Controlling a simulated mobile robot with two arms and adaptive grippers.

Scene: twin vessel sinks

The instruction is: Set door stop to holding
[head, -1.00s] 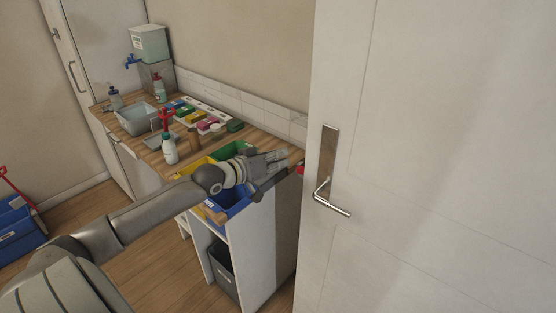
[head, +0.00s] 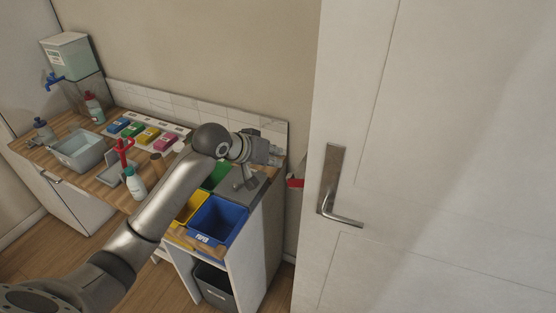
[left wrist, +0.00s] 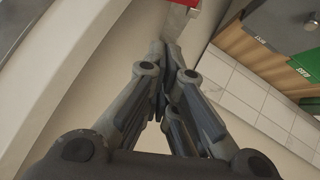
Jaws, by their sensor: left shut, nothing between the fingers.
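A small red part (head: 295,183), which looks like the door stop, shows low between the counter's end and the white door (head: 440,150). Its mounting and setting are too small to tell. In the left wrist view a red piece (left wrist: 187,3) on a pale grey part is cut off by the top edge, just beyond the fingertips. My left gripper (head: 272,153) is above the counter's right end, left of and above the red part, apparently apart from it. Its fingers (left wrist: 168,50) are together and empty. My right gripper is not in view.
The door has a metal lever handle (head: 340,220). Blue (head: 218,220), yellow (head: 188,208) and green (head: 215,176) bins sit at the counter's end below my left arm. Tiles line the wall.

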